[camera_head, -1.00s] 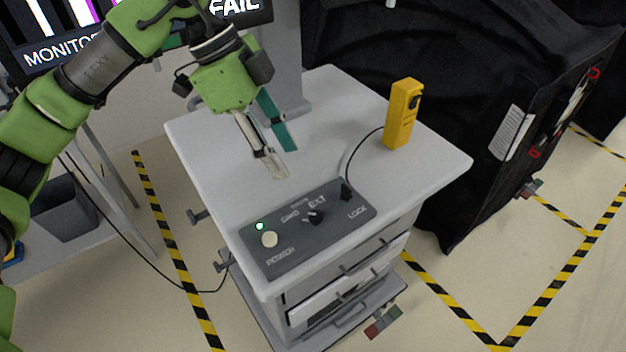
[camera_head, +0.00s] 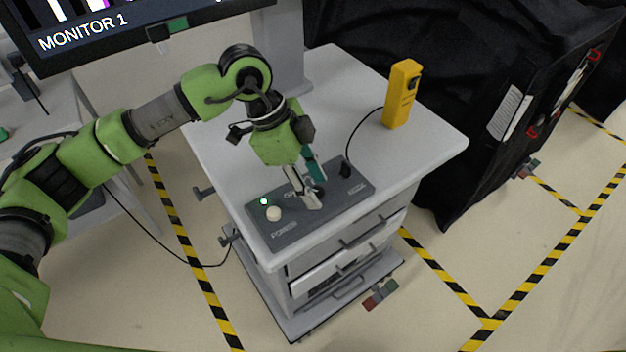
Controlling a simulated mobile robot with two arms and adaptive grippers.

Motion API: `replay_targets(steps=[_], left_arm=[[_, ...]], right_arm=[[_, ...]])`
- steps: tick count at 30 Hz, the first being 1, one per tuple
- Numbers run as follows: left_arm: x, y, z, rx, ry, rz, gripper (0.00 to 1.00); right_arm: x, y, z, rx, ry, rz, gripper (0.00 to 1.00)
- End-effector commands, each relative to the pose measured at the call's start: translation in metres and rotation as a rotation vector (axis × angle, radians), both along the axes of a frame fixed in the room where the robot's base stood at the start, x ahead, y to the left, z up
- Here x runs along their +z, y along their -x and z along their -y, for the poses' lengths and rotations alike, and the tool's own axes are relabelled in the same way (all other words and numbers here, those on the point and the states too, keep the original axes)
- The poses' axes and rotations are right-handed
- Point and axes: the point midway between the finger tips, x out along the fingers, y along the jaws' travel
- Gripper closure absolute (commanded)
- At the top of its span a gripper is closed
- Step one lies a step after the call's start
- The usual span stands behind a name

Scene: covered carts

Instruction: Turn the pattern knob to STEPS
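The dark control panel (camera_head: 338,204) lies on top of the light grey cart, near its front edge. A small black middle knob (camera_head: 320,190) on it is mostly hidden by my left gripper (camera_head: 314,186). The gripper points down at the panel with its pale finger in front of the knob and its teal finger behind. The fingers are apart; whether they touch the knob I cannot tell. The labels around the knob are mostly covered, so its setting is not readable. My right gripper is not in view.
A monitor (camera_head: 150,28) is at upper left. Black-covered cart (camera_head: 455,130) at right.

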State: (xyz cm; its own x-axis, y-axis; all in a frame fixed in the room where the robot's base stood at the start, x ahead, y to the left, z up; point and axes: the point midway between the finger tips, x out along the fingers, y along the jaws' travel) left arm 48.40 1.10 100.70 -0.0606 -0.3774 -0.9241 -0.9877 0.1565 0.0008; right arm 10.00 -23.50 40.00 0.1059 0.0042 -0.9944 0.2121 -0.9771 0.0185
Motion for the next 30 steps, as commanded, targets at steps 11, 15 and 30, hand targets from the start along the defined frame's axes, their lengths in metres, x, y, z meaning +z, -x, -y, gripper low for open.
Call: replay_targets(steps=[11, 15, 30], left_arm=[[0.0, 0.0, 0.0, 0.0, 0.0, 0.0, 1.0], [0.0, 0.0, 0.0, -0.001, 0.0, 0.0, 1.0], [-0.001, -0.003, 0.001, -0.207, 0.0, 0.0, 1.0]], right_arm=[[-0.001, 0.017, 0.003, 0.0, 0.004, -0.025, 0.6], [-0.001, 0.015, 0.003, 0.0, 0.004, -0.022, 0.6], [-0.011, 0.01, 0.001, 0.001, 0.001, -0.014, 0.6]])
